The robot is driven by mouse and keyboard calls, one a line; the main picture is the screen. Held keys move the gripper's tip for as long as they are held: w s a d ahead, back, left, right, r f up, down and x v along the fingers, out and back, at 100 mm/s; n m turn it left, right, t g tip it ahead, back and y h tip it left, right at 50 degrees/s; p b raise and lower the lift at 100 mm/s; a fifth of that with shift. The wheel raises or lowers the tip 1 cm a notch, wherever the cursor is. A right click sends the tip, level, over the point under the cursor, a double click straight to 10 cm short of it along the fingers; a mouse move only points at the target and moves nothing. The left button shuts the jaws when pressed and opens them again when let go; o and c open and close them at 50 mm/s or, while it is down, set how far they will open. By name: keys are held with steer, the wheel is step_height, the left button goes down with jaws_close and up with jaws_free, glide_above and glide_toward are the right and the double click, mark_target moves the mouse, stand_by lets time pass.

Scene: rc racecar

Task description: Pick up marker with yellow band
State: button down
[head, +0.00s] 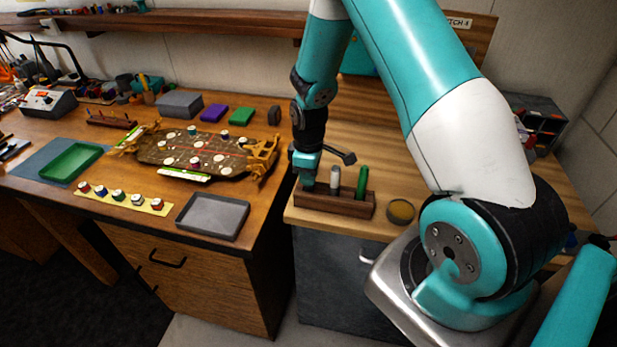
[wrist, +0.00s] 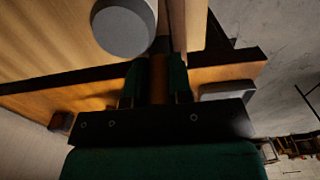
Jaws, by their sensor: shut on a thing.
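My gripper (head: 306,180) points down at the left end of the dark wooden marker holder (head: 350,208) in the head view. In the wrist view my gripper (wrist: 157,82) has its two dark green fingers closed on a narrow upright marker (wrist: 158,76), which looks orange-brown between them. Its band cannot be made out clearly, and the gripper hides it in the head view. A marker with a grey top (head: 335,177) stands in the holder just right of my gripper; its round grey end (wrist: 124,27) is close in the wrist view. A green marker (head: 361,182) stands farther right.
A round yellow-topped dish (head: 401,211) sits right of the holder. A grey tray (head: 213,215) and a brown car chassis (head: 205,153) lie on the left bench. A gap separates that bench from the lighter wood counter. A small dark tool (head: 341,156) is behind the holder.

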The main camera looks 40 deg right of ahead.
steer(key=shift+r, duration=0.15)
step_height(320, 180, up, 20)
steer(key=b, duration=0.4)
steer(key=shift+f, duration=0.2)
